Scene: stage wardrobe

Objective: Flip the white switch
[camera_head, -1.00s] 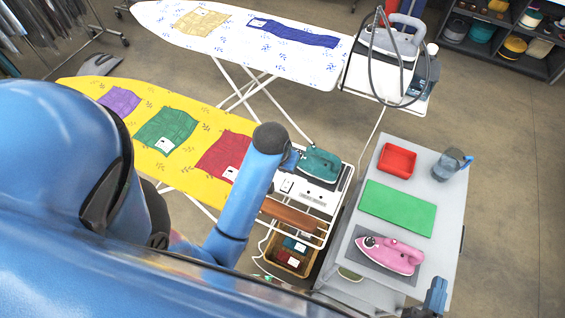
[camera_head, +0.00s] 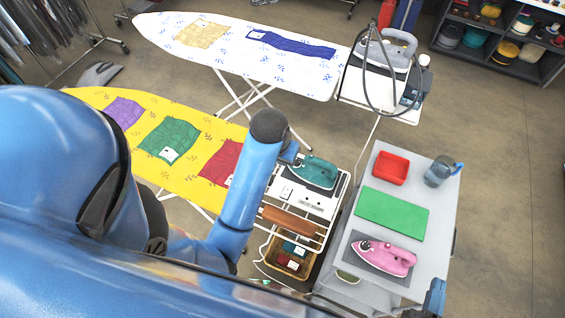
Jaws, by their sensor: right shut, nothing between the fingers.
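A small white switch (camera_head: 286,191) sits on the white panel (camera_head: 322,207) at the right end of the yellow ironing board (camera_head: 190,172), left of the socket outlets. It is too small to tell which way it is set. My left arm rises just left of the panel, its upper end above and left of the switch; its gripper does not show clearly. My right gripper (camera_head: 434,298) is shut and empty at the lower right, by the front right of the grey table, far from the switch.
A teal iron (camera_head: 315,172) rests behind the switch. A wicker basket (camera_head: 290,262) stands below the panel. The grey table (camera_head: 432,205) holds a red tray (camera_head: 391,167), a green mat (camera_head: 392,214), a pink iron (camera_head: 386,256) and a jug (camera_head: 440,171). Open floor lies to the right.

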